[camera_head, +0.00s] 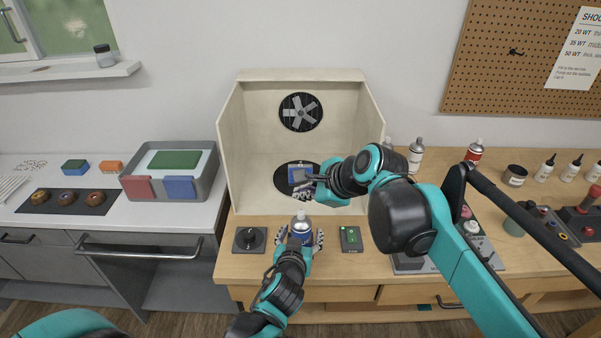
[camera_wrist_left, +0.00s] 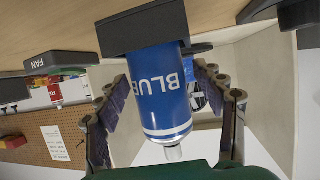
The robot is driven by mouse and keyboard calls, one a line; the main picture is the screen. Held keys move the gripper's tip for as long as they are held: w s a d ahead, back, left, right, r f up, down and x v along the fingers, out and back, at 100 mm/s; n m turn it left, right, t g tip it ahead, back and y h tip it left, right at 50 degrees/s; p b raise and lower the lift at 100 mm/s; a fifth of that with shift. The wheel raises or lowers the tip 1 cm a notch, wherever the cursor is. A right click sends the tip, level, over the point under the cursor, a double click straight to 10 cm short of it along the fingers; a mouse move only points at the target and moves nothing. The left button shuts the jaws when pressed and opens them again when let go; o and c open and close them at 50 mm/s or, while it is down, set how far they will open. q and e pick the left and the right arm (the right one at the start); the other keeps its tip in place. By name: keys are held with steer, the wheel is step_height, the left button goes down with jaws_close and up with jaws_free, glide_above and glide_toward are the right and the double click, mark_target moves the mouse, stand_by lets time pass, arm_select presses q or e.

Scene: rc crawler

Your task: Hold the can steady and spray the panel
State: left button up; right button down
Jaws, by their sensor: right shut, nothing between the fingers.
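The blue spray can (camera_head: 300,238) stands upright at the front of the wooden bench. In the left wrist view the can (camera_wrist_left: 160,95) appears upside down, its base at a black block (camera_wrist_left: 143,27). My left gripper (camera_head: 301,240) is open around the can, with gaps between can and fingers in the left wrist view (camera_wrist_left: 168,115). The panel (camera_head: 298,174), grey and blue, is on a black round turntable (camera_head: 283,181) inside the booth. My right gripper (camera_head: 302,190) is shut and empty, between the can's top and the panel. It partly hides the turntable.
The pale open-front booth (camera_head: 232,150) has a fan (camera_head: 300,112) in its back wall. A black knob box (camera_head: 249,240) and a FAN switch box (camera_head: 351,239) flank the can. More cans (camera_head: 416,152) and bottles stand right. A grey tray (camera_head: 209,172) sits on the left counter.

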arm_select(q)
steer(key=v, duration=1.2)
steer(key=s+a+f+n+g+y, duration=0.1)
steer(key=s+a+f+g, duration=0.1)
steer(key=a, duration=0.6)
steer(key=s+a+f+g+y, duration=0.1)
steer(key=s+a+f+g, duration=0.1)
steer(key=s+a+g, duration=0.2)
steer(key=s+a, duration=0.2)
steer(key=a, duration=0.2)
steer(key=shift+s+n, duration=0.2)
steer(key=shift+n, duration=0.2)
arm_select(e)
steer(key=s+d+f+n+h, duration=0.6)
steer(key=s+d+f+n, duration=1)
steer(key=s+d+n, duration=0.1)
steer(key=shift+s+d+n, duration=0.25)
steer(key=shift+n, duration=0.45)
arm_select(q)
steer(key=shift+a, duration=0.1)
